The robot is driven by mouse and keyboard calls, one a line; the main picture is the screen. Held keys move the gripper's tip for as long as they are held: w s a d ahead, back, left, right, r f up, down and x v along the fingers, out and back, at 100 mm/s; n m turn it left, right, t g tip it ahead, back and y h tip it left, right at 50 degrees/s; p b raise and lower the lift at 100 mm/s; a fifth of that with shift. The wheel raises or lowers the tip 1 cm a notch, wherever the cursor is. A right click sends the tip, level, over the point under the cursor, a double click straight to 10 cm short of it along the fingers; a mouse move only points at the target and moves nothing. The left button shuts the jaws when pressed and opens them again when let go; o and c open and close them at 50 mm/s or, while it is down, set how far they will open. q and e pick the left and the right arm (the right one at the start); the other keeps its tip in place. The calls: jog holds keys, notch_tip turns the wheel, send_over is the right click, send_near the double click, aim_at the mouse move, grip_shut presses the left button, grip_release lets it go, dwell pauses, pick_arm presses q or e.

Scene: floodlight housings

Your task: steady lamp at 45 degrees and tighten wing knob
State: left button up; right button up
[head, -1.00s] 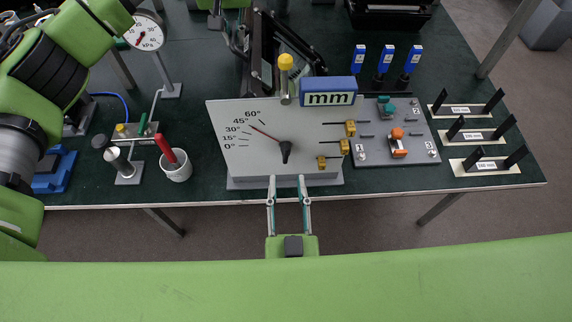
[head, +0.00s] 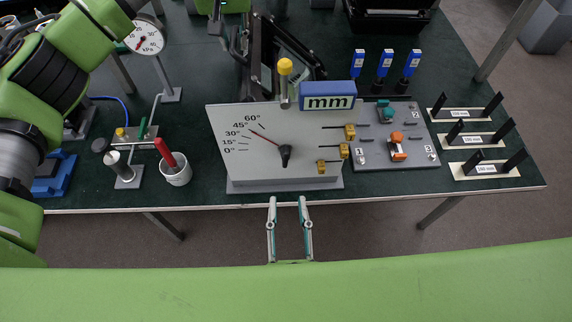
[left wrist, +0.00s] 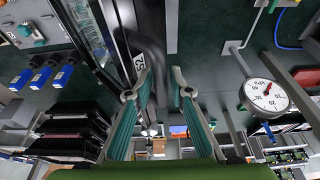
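The lamp (head: 268,55), a black framed housing, stands behind a grey panel (head: 215,160) with an angle scale. The red needle (head: 266,138) points near the 45° mark. A dark knob (head: 285,151), seemingly the wing knob, sits at the needle's pivot. My left gripper (left wrist: 154,82) is open in the left wrist view, beside the lamp's dark frame (left wrist: 122,25); whether it touches the frame is unclear. In the head view it is mostly cut off at the top. My right gripper (head: 287,202) is open and empty, in front of the panel at the table's front edge.
A blue "mm" display (head: 327,88) and yellow clamps (head: 350,131) are on the panel. A grey plate (head: 430,160) with an orange knob lies right, near several black-and-white holders. A cup (head: 180,177) with a red handle and a dial gauge (head: 145,38) stand left.

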pick_arm(q)
jog(key=shift+r, duration=0.1)
dwell(0.5)
jog(key=shift+s+r+p, duration=0.15)
jog(key=shift+r+p, duration=0.25)
jog(key=shift+r, duration=0.15)
jog(key=shift+p+v, duration=1.4)
jog(key=shift+v, duration=1.45)
